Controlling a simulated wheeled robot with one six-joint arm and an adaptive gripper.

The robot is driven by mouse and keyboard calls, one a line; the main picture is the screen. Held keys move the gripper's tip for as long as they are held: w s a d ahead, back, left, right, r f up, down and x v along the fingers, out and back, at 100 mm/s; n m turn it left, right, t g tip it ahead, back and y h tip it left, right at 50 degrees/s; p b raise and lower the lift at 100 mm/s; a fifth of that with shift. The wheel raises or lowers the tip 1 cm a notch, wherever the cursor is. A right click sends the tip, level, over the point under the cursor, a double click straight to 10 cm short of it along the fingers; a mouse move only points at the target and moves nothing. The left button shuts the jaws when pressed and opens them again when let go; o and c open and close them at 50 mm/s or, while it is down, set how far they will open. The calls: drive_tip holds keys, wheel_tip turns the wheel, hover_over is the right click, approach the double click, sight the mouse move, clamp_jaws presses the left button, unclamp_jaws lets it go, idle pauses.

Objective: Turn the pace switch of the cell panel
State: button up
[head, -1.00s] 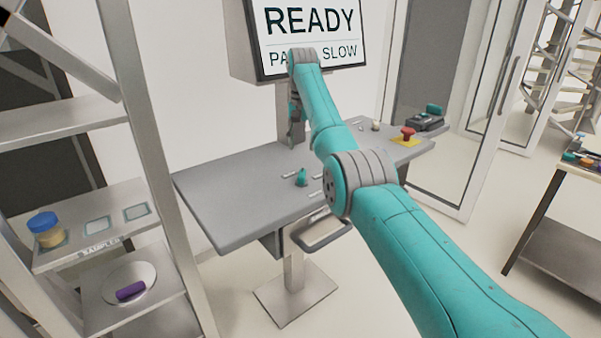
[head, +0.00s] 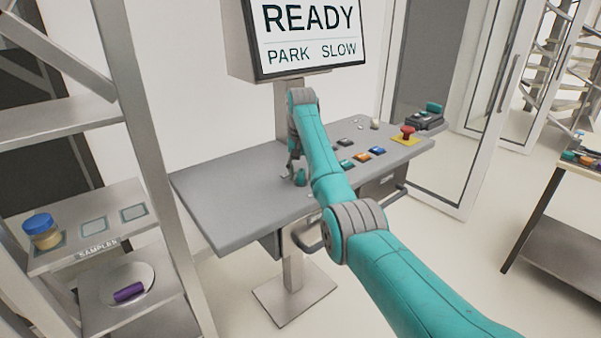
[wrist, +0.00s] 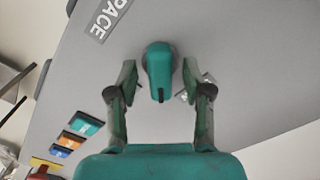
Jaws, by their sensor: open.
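The pace switch is a teal knob (wrist: 159,68) on the grey cell panel (head: 222,203). In the wrist view it sits between my two open fingers, with a visible gap on each side, and a "PACE" label (wrist: 108,18) lies beside it. My gripper (wrist: 158,82) is open and points down at the panel. In the head view the knob (head: 300,177) shows just below my gripper (head: 294,172), partly hidden by my arm. The screen (head: 308,35) above the panel reads "READY", "PARK", "SLOW".
The panel also carries coloured buttons (head: 361,157) and a red emergency button (head: 407,132) on a yellow plate to the right. A dark device (head: 425,121) stands at the far right end. A metal shelf with a blue-lidded jar (head: 42,231) is at left.

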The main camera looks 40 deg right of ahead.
clamp_jaws()
drive_tip(key=shift+n, duration=0.3)
drive_tip(key=n, duration=0.4)
drive_tip(key=shift+n, duration=2)
